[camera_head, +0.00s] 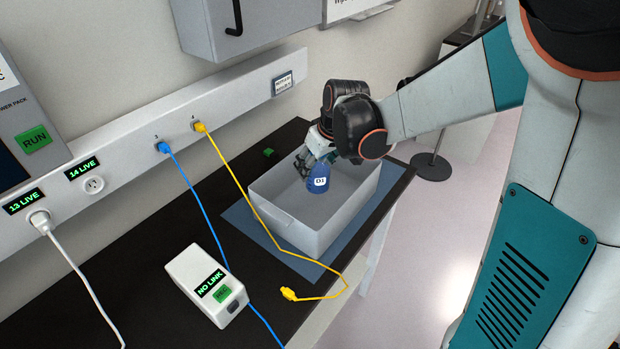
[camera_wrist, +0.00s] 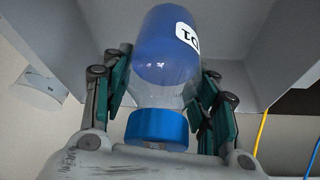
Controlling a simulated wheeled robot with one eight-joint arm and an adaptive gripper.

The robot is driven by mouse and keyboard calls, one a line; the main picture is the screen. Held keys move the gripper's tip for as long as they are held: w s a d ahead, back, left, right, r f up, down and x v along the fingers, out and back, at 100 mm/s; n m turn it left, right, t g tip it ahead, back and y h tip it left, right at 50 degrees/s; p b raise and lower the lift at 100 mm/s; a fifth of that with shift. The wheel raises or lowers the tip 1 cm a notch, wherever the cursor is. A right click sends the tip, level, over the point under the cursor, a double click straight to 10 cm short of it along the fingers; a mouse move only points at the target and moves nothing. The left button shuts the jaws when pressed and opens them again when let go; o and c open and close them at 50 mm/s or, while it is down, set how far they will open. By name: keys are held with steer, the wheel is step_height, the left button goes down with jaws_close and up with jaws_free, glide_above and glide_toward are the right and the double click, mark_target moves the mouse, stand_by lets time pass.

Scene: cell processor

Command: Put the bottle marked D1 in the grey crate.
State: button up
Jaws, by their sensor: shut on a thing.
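The bottle marked D1 (camera_head: 319,180) is clear with blue contents and a white label, and hangs in my gripper over the inside of the grey crate. In the wrist view the bottle (camera_wrist: 180,50) lies between both fingers, its blue cap near the palm. My gripper (camera_head: 314,162) is shut on it. The grey crate (camera_head: 290,228) stands on a blue mat on the dark bench. In the wrist view the crate's walls (camera_wrist: 265,55) show around the bottle. I cannot tell whether the bottle touches the crate floor.
A white NO LINK box (camera_head: 205,285) stands on the bench at front left. A yellow cable (camera_head: 235,175) runs from the wall rail past the crate, its loose plug (camera_head: 289,294) on the bench. A blue cable (camera_head: 190,195) runs to the box. A small green-topped item (camera_head: 269,153) sits behind the crate.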

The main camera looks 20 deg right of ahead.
mark_target(324, 164)
steer(key=shift+f+b, duration=0.8)
steer(key=shift+f, duration=2.4)
steer(key=shift+f, duration=0.1)
steer(key=o, duration=1.5)
steer(key=p+v, duration=0.3)
steer(key=v, duration=0.9)
steer(key=shift+r, duration=0.25)
steer(key=s+r+m+t, duration=0.1)
steer(key=s+r, duration=0.1)
steer(key=s, duration=0.4)
steer(key=s+r+m+t+h, duration=0.1)
steer(key=s+r, duration=0.1)
steer(key=s, duration=0.5)
steer(key=s+r+m, duration=0.2)
steer(key=s, duration=0.4)
steer(key=shift+s+a+r+t+h, duration=0.15)
steer(key=shift+a+r+t+h, duration=0.15)
steer(key=shift+a+t, duration=0.1)
